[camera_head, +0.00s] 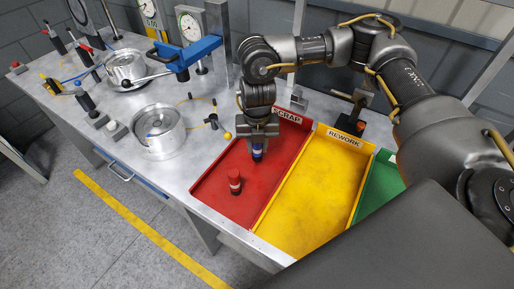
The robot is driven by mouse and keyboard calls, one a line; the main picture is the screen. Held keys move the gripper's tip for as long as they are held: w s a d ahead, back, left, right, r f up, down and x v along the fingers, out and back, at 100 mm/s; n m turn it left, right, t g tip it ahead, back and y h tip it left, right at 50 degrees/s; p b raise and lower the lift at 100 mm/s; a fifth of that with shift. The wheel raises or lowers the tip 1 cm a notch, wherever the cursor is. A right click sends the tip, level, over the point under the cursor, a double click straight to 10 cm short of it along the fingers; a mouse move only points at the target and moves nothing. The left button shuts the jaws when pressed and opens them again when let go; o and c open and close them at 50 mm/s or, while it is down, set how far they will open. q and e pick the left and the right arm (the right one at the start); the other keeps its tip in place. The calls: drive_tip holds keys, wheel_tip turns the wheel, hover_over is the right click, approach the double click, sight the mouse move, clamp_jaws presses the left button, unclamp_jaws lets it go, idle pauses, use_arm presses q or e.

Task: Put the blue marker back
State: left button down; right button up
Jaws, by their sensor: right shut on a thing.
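My right gripper (257,143) reaches down over the red tray (222,211) labelled SCRAP. It is shut on the blue marker (257,154), whose blue and white lower part shows below the fingers. The marker is upright; I cannot tell whether its bottom touches the tray floor. A red marker (234,184) stands upright in the same red tray, nearer the front and left of the gripper. My left gripper is not in view.
The yellow REWORK tray (312,195) is empty, and a green tray (378,187) lies to its right, partly hidden by my arm. Round metal fixtures (160,133) and gauges (190,25) stand on the left bench. The bench front (190,187) is clear.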

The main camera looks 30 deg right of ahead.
drive_tip(key=shift+f, duration=1.1)
drive_tip(key=shift+f, duration=0.2)
drive_tip(key=o, duration=1)
